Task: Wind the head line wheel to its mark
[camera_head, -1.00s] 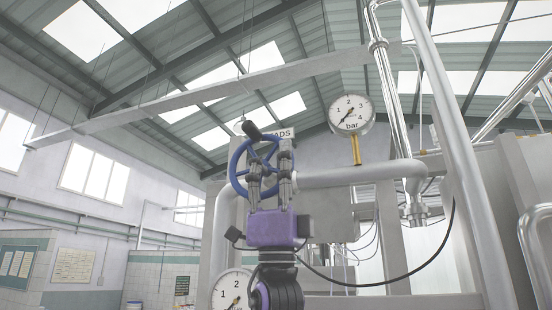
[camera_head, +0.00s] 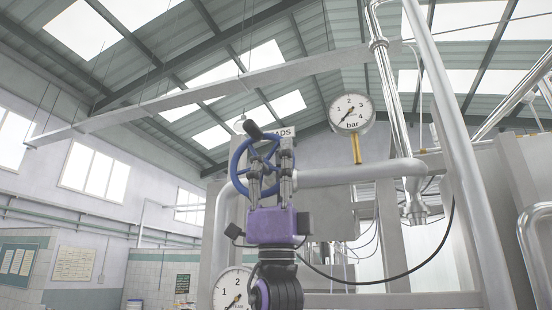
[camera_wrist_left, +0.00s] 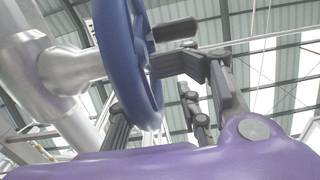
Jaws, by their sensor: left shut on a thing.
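The blue head line wheel (camera_head: 239,161) stands on the pipework in the middle of the head view, with a dark knob (camera_head: 252,129) at its top. My left gripper (camera_head: 271,165) is in front of it, its fingers up at the wheel's right side and shut on the rim. In the left wrist view the wheel (camera_wrist_left: 125,50) runs between the gripper's two fingers (camera_wrist_left: 155,85). A sign ending in "ADS" (camera_head: 286,132) is partly hidden behind the wheel. I cannot make out the wheel's mark. My right gripper is not in view.
A pressure gauge (camera_head: 351,113) stands on the horizontal pipe (camera_head: 350,177) right of the wheel. A second gauge (camera_head: 231,290) is partly hidden behind my left arm. A black cable (camera_head: 400,276) hangs at the right, near upright steel pipes (camera_head: 455,150).

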